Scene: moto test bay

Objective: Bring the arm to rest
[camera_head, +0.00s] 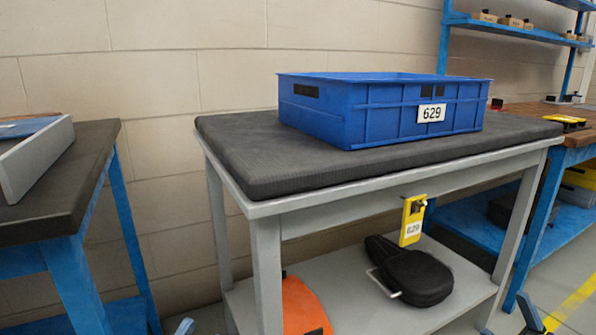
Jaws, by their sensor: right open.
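My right gripper (531,313) shows only as a small grey-blue tip at the bottom right edge, in front of the floor and clear of the grey bench. It is open, with nothing seen between its fingers. A small similar tip of my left gripper (185,327) shows at the bottom edge, left of the bench's front leg. Too little of it shows to tell its jaws. The rest of both arms is out of the picture.
A blue crate (412,112) labelled 629 stands on the padded grey bench (255,150). Its lower shelf holds a black case (415,277) and an orange item (302,308). A yellow tag (412,220) hangs in front. Other benches stand left (62,185) and right (545,198).

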